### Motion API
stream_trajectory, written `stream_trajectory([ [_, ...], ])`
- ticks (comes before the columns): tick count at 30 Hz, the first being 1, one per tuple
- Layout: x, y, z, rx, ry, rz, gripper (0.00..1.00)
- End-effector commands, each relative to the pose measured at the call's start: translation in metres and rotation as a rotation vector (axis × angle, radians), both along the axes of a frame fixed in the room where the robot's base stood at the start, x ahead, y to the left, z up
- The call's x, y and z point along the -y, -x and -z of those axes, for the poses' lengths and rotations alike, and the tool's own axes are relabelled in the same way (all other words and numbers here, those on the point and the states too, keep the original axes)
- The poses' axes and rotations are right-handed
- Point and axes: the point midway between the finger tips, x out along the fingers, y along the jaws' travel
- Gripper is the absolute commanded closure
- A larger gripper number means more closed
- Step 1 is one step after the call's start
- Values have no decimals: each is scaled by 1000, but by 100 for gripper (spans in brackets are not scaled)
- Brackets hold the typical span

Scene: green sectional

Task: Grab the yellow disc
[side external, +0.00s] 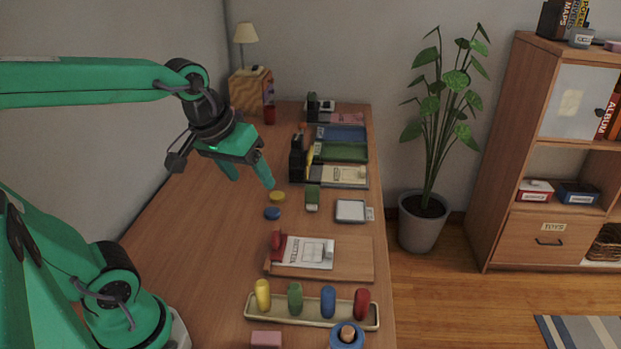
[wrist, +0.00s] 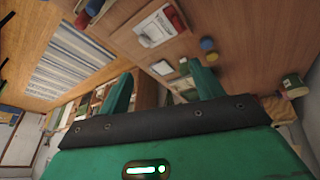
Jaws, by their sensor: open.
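The yellow disc (side external: 277,196) lies flat on the wooden desk, just behind a blue disc (side external: 272,213). My gripper (side external: 252,178) is above the desk, up and left of the yellow disc in the side view. Its fingers are spread, with nothing between them. In the wrist view, the yellow disc (wrist: 207,43) and the blue disc (wrist: 211,56) lie close together beyond the right finger. My gripper's fingers (wrist: 160,69) stand apart there too. I see no contact between gripper and disc.
A board with a notebook (side external: 304,252) and a tray of coloured pegs (side external: 312,317) are nearer the front. Bare desk lies left of the discs.

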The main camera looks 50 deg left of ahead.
Motion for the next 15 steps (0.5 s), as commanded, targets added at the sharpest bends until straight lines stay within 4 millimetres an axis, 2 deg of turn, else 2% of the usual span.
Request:
stream_trajectory([
  [8, -28, -49, 0, -62, 123, -364, 34],
  [15, -56, -90, 11, -106, 217, -683, 34],
])
